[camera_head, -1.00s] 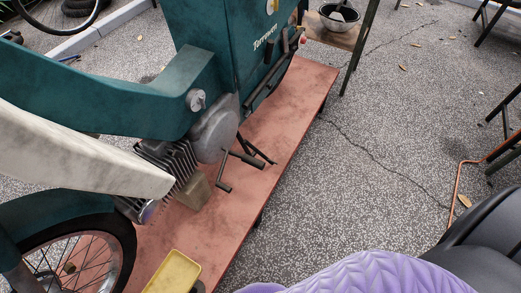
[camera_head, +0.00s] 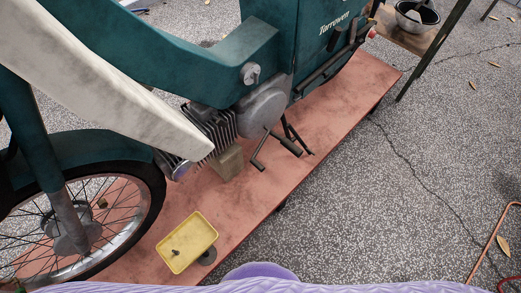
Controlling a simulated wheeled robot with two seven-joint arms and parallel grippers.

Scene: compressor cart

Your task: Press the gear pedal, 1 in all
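A teal motorbike marked "Torrowen" (camera_head: 262,42) stands on a low reddish platform (camera_head: 335,110). Below its round grey engine cover (camera_head: 262,105) are dark levers. One is a cranked lever (camera_head: 261,152) with a short foot peg; a dark bar (camera_head: 287,145) and a thin stand-like leg (camera_head: 297,138) are beside it. I cannot tell for sure which one is the gear pedal. Neither of my grippers is in view.
A yellow tray (camera_head: 187,243) with a small dark item stands at the platform's front end. A wooden table with a metal bowl (camera_head: 416,15) is at the upper right. A copper-coloured pipe or hose (camera_head: 492,243) lies at the lower right.

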